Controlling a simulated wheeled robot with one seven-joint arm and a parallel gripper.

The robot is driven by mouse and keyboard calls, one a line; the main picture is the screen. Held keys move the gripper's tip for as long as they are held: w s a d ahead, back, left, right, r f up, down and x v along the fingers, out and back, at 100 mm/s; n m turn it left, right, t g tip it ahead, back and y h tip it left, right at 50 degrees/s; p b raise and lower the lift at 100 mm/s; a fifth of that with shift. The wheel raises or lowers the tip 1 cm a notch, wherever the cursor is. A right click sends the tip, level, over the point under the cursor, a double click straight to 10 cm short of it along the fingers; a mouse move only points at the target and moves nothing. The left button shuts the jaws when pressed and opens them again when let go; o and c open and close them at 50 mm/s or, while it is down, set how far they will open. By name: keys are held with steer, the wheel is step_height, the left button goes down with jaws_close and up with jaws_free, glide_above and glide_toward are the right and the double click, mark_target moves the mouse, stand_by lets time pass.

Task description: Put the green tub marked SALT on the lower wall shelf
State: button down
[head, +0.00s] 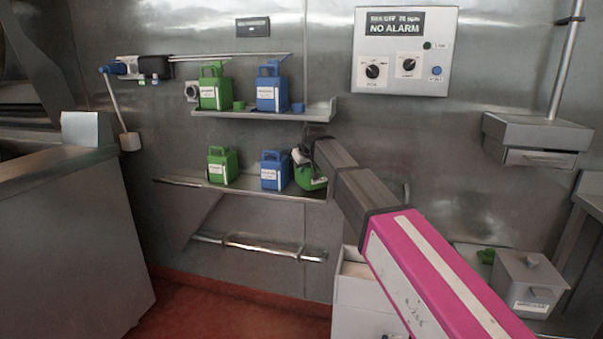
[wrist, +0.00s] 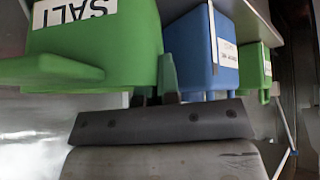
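The green tub marked SALT (head: 309,178) is at the right end of the lower wall shelf (head: 188,182) in the head view, and looks tilted. In the wrist view the SALT tub (wrist: 110,42) fills the upper left, its label upside down. My gripper (head: 305,150) is at the top of this tub. In the wrist view the fingers (wrist: 157,97) are close together at its green handle part and appear shut on it. The fingertips are mostly hidden. I cannot tell whether the tub's base touches the shelf.
A blue tub (head: 275,172) stands just left of the SALT tub, and another green tub (head: 222,166) further left. The upper shelf (head: 318,110) holds a green tub (head: 214,92) and a blue tub (head: 271,92). A rail (head: 260,245) runs below. A control panel (head: 405,50) hangs above right.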

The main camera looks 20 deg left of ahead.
steer(key=shift+f, duration=0.9)
steer(key=shift+f, duration=0.15)
steer(key=c, duration=1.4)
jaws_free()
steer(key=shift+o, duration=0.2)
steer(key=v, duration=1.2)
